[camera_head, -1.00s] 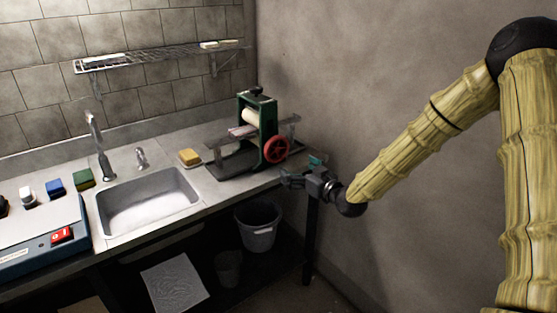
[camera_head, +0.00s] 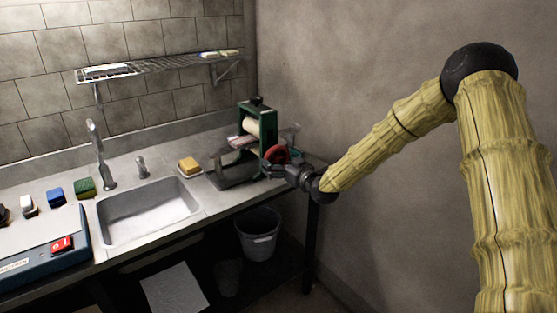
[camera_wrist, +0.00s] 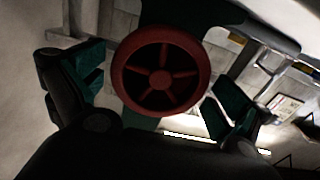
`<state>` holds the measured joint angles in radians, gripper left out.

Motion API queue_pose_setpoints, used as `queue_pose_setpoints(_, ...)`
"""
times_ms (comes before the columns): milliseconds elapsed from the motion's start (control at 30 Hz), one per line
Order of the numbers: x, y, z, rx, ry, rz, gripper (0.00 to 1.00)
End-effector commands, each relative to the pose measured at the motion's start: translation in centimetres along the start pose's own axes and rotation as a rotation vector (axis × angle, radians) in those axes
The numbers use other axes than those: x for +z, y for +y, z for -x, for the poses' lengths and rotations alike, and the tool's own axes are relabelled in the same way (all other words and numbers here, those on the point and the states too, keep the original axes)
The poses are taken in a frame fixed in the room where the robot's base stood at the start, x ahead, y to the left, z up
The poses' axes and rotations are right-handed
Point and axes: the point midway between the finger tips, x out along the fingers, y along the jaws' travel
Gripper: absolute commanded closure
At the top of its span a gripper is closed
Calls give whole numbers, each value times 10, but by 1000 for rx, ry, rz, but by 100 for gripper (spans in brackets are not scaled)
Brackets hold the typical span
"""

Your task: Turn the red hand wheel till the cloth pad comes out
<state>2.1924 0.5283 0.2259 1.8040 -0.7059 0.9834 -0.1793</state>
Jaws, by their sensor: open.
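The red hand wheel (camera_wrist: 161,80) is spoked and sits between my open fingers in the wrist view, with a visible gap on each side. In the head view the wheel (camera_head: 277,154) is on the right side of the green roller press (camera_head: 256,106), partly hidden by my gripper (camera_head: 268,167). My gripper also shows in the wrist view (camera_wrist: 150,92), with its green finger pads apart. A pale pinkish cloth pad (camera_head: 241,142) lies at the rollers on the left side of the press. How far it is through the rollers is unclear.
A yellow sponge (camera_head: 189,165) lies left of the press, beside the sink (camera_head: 150,214). A wire shelf (camera_head: 155,65) is on the tiled wall. A bucket (camera_head: 258,233) stands under the counter. The grey wall is close on the right.

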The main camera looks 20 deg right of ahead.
Motion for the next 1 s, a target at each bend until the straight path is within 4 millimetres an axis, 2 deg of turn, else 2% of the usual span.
queue_pose_setpoints(333, 0, 0, -4, 0, 0, 0, 0)
queue_pose_setpoints(367, 0, 0, -4, 0, 0, 0, 4)
queue_pose_setpoints(500, 0, 0, -4, 0, 0, 0, 29)
queue_pose_setpoints(533, 0, 0, -4, 0, 0, 0, 32)
queue_pose_setpoints(800, 0, 0, -3, 0, 0, -14, 32)
queue_pose_setpoints(1000, 1, 0, -3, 0, 0, -89, 32)
